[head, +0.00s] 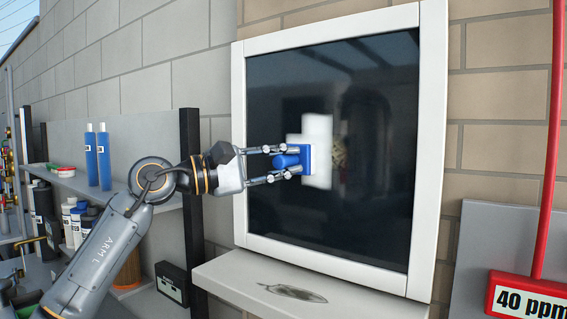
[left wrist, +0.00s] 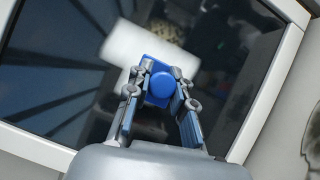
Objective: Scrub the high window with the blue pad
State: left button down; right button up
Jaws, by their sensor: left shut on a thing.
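The high window (head: 375,200) is a dark glass pane in a white frame on the brick wall. My left gripper (head: 284,162) is in front of its left-centre part, shut on the blue pad (head: 305,158). The pad also shows between the fingers in the left wrist view (left wrist: 158,86), with a round blue knob facing my wrist. The pad is at the glass; I cannot tell if it touches. A blurred whitish patch (head: 319,176) shows on the glass around and behind the pad. My right gripper is not in view.
A pale sill (head: 228,276) with a dark feather-like mark juts out below the window. Shelves on the left hold two blue cylinders (head: 104,158) and several bottles. A red pole with a "40 ppm" sign (head: 528,298) stands at the right.

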pick_arm(q)
jog(key=shift+r+p, duration=1)
jog(key=shift+r, duration=0.4)
jog(key=shift+r, duration=0.1)
jog(key=shift+r+p, duration=1.05)
jog(key=shift+r, duration=0.3)
jog(key=shift+r, duration=0.1)
jog(key=shift+r+p, duration=1.1)
jog(key=shift+r, duration=0.3)
jog(key=shift+f, duration=0.2)
jog(key=shift+f+b, duration=1.2)
jog(key=shift+f, duration=0.2)
